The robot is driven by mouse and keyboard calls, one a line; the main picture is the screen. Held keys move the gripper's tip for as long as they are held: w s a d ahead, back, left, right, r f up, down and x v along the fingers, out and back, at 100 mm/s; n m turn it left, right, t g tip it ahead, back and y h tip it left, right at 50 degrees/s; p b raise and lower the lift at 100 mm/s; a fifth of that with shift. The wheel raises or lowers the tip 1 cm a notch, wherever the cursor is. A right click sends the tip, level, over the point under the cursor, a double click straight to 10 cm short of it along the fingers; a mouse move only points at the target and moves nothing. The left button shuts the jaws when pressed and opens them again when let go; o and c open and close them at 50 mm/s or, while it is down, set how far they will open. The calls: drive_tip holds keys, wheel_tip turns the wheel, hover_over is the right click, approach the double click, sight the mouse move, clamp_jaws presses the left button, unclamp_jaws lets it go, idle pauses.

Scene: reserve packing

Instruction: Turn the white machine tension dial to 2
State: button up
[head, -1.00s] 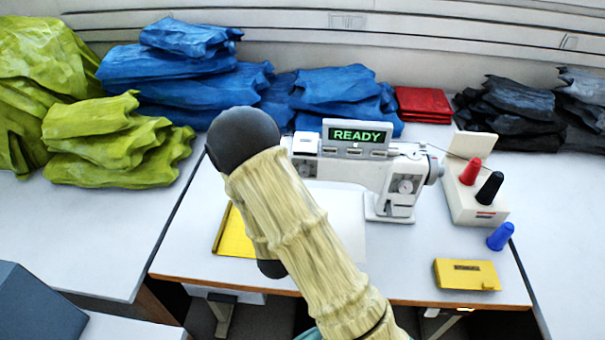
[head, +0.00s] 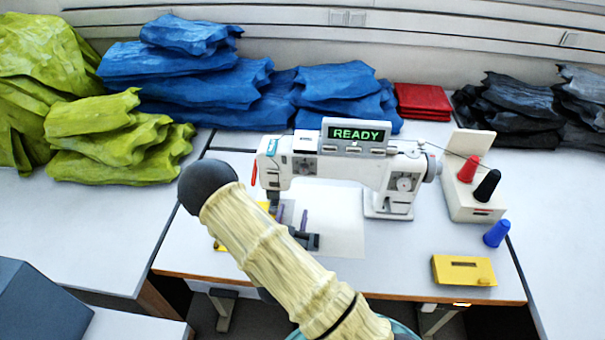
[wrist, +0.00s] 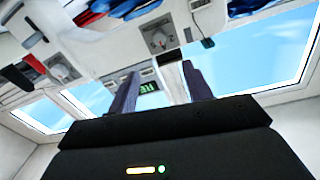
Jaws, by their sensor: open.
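The white sewing machine (head: 345,172) stands on the table, its green display reading READY. One round dial (head: 305,166) is on its left head and another dial (head: 404,184) on its right column. In the wrist view two dials show on a white face, a larger one (wrist: 157,38) and a smaller one (wrist: 60,68); I cannot tell which is the tension dial or read its setting. My gripper (head: 292,212) is open and empty, in front of and below the machine's left head. Its two dark fingers (wrist: 160,70) point toward the machine, apart from the dials.
A thread stand (head: 470,205) with red and black cones is right of the machine. A blue cone (head: 496,234) and yellow box (head: 464,270) lie at the front right. Fabric piles line the back.

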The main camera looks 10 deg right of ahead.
sight(303, 172)
drive_tip(key=p+x, duration=0.5)
drive_tip(key=x, duration=1.1)
drive_tip(key=shift+r, duration=0.1)
drive_tip(key=c, duration=1)
